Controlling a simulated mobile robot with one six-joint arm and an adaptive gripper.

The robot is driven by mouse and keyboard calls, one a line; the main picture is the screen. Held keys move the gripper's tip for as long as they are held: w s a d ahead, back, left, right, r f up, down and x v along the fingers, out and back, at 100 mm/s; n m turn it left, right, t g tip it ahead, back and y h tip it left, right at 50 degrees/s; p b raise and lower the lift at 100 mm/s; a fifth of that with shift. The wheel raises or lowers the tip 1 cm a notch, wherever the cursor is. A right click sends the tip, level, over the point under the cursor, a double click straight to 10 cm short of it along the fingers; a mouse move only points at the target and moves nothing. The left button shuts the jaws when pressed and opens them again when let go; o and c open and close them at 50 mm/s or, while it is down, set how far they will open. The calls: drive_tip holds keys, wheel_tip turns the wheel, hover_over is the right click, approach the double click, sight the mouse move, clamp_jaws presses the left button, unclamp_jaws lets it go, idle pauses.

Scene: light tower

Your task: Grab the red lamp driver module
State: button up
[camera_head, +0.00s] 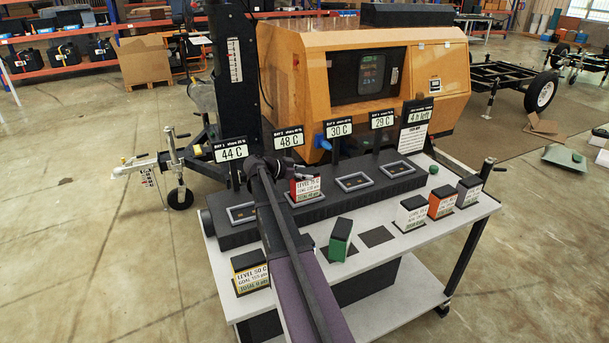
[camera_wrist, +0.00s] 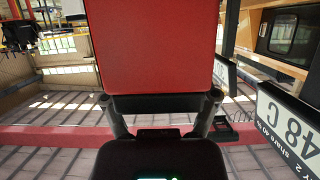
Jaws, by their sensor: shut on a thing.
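The red lamp driver module (camera_head: 307,188) is at the second bay of the black rack in the head view, with its pale label reading LEVEL 75 C facing out. Its red face (camera_wrist: 150,45) fills the upper middle of the wrist view. My gripper (camera_head: 296,172) reaches it from the left, and its fingers (camera_wrist: 160,101) are closed on the module's two sides. Whether the module rests fully in the bay or is slightly raised cannot be told. My arm hides part of the rack.
The rack (camera_head: 325,203) has empty framed bays beside the module. Bay signs stand behind, including the 48 C sign (camera_head: 289,137), close at right in the wrist view (camera_wrist: 288,125). Yellow (camera_head: 250,272), green (camera_head: 340,240), white (camera_head: 411,213) and orange (camera_head: 442,202) modules stand on the white table (camera_head: 400,250).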

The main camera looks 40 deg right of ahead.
drive_tip(key=shift+r+p, duration=4.55)
drive_tip(key=shift+r, duration=0.2)
